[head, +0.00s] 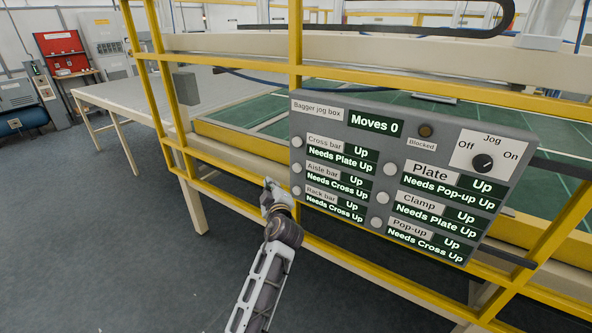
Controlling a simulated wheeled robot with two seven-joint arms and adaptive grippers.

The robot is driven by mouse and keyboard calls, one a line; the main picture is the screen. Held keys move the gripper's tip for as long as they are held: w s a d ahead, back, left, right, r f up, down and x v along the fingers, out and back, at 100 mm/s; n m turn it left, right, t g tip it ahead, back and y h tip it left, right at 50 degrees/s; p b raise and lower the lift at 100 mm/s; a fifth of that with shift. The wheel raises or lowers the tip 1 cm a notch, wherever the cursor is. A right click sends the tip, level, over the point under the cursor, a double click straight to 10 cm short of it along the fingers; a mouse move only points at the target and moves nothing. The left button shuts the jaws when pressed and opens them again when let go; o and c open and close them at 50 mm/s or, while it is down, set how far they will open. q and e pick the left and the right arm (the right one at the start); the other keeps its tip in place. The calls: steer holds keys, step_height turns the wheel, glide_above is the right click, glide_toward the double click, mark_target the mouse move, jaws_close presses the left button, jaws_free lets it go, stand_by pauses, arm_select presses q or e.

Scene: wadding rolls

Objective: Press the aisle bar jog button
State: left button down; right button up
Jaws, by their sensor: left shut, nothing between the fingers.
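The grey bagger jog box (318,226) hangs on the yellow guard frame. Its aisle bar button (296,168) is a small round grey button at the left edge, beside the "Aisle bar" label, with a display reading "Up" and "Needs Cross Up". The cross bar button (297,142) is above it and the back bar button (296,190) below it. My left gripper (269,184) is shut and empty. In the picture its tips lie just left of and below the aisle bar button, apart from it; depth is hard to tell. My right gripper is not in view.
On the box, the plate (390,169), clamp (383,197) and pop-up (376,223) buttons form a right column. The Jog knob (483,163) sits between Off and On; the counter (375,122) reads "Moves 0". Yellow rails (296,45) surround the box. Floor at left is clear.

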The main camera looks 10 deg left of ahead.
mark_target(297, 168)
arm_select(q)
steer(key=shift+w+r, duration=0.15)
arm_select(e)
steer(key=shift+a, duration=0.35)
arm_select(q)
steer(key=shift+w+d, duration=0.1)
steer(key=w+d+b, duration=0.2)
steer(key=w+d, duration=0.1)
steer(key=w, duration=0.5)
steer(key=shift+b, duration=0.35)
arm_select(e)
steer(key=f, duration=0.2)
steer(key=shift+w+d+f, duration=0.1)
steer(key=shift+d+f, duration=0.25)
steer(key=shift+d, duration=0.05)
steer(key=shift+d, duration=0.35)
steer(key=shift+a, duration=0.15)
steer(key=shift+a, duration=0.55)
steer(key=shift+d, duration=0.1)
